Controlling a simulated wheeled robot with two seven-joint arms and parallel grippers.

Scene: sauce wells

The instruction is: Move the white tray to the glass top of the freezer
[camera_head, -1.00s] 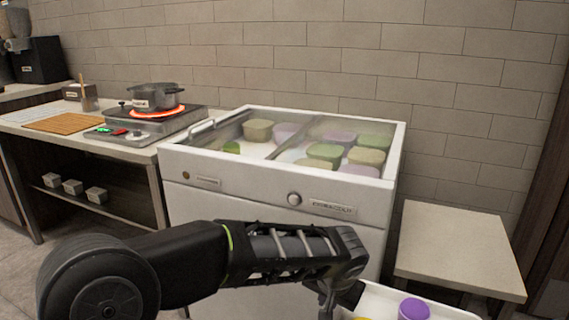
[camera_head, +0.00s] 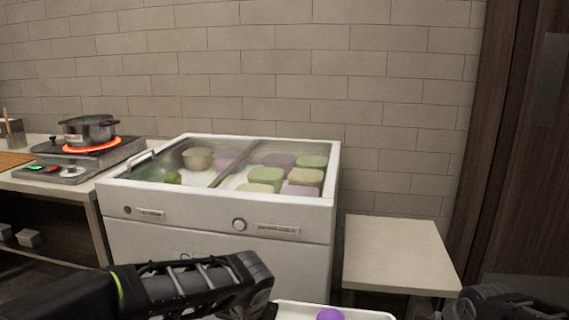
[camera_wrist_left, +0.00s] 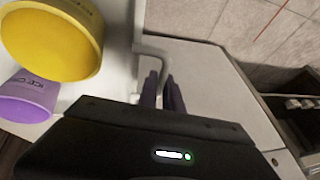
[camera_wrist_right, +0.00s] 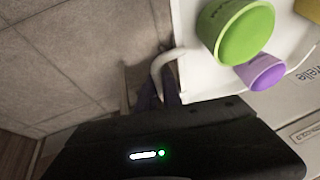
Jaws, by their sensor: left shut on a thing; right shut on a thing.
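The white tray (camera_head: 374,315) shows only as a strip at the bottom edge of the head view, in front of the freezer and lower than its top. It carries a purple tub (camera_head: 330,314), a yellow tub (camera_wrist_left: 55,38) and a green tub (camera_wrist_right: 243,32). My left gripper (camera_wrist_left: 165,88) is shut on the tray's handle at one end. My right gripper (camera_wrist_right: 165,92) is shut on the handle at the other end. Both sets of fingers are below the head view. The white freezer (camera_head: 215,250) has a glass top (camera_head: 232,176) with several coloured tubs visible under it.
A pale side table (camera_head: 395,255) stands right of the freezer. At the left, a counter holds a hotplate with a glowing ring and a pot (camera_head: 88,130). The freezer has a raised handle (camera_head: 138,163) at its left edge. The glass looks clear on top.

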